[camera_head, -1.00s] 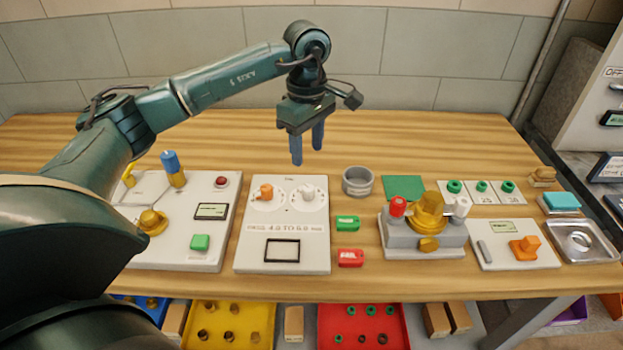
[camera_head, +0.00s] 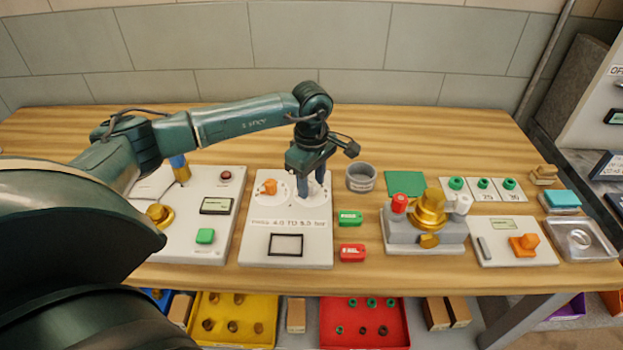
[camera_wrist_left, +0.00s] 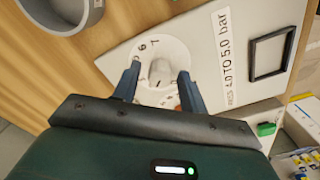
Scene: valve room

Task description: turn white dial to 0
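The white dial (camera_wrist_left: 159,71) sits on a round white scale with printed numbers, of which a 6 and a 7 are readable in the left wrist view. It is on the light panel (camera_head: 285,249) on the table. My left gripper (camera_head: 312,192) points down at the dial, which it mostly hides in the head view. In the left wrist view the two fingers (camera_wrist_left: 156,88) are apart, one on each side of the dial, with gaps visible. An orange dial (camera_head: 269,187) sits left of it on the same panel. My right gripper is not in view.
A grey ring-shaped cup (camera_head: 361,178) stands just right of the panel. Green (camera_head: 350,217) and red (camera_head: 352,252) blocks lie beside the panel. A grey fixture with a brass valve (camera_head: 428,208) stands further right. The wood behind the panels is clear.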

